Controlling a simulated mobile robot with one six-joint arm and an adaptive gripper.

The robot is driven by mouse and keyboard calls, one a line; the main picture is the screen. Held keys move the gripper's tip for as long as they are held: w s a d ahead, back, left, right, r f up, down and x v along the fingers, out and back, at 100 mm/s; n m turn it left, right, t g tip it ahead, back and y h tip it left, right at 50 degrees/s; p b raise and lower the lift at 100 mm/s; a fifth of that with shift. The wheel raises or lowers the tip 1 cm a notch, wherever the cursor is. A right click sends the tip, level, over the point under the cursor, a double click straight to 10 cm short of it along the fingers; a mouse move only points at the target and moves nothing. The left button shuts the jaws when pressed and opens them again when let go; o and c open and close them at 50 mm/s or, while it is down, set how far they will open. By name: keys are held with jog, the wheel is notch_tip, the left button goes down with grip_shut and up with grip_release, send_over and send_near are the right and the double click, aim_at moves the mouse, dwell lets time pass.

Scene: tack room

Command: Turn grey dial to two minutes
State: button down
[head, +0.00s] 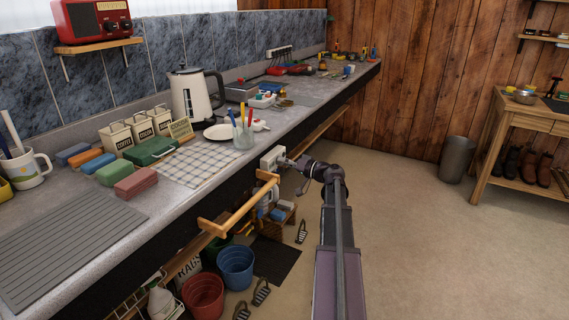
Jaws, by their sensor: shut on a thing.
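A small white box (271,157) is fixed at the front edge of the counter, right of the checked cloth. My gripper (284,162) reaches it from the right, with its fingertips at the box's right-hand face. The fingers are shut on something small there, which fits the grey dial. The dial itself is hidden by the fingers and too small to make out. Its marks and setting cannot be read from here.
The counter (75,245) runs along the left, holding a kettle (193,95), canisters and a cup of pens (243,136). A wooden rail (240,205) juts out below the box. Buckets (235,266) stand on the floor.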

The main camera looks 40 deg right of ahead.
jog(key=shift+m, duration=7.5)
jog(key=shift+c, duration=1.4)
grip_release()
jog(key=shift+w, duration=0.1)
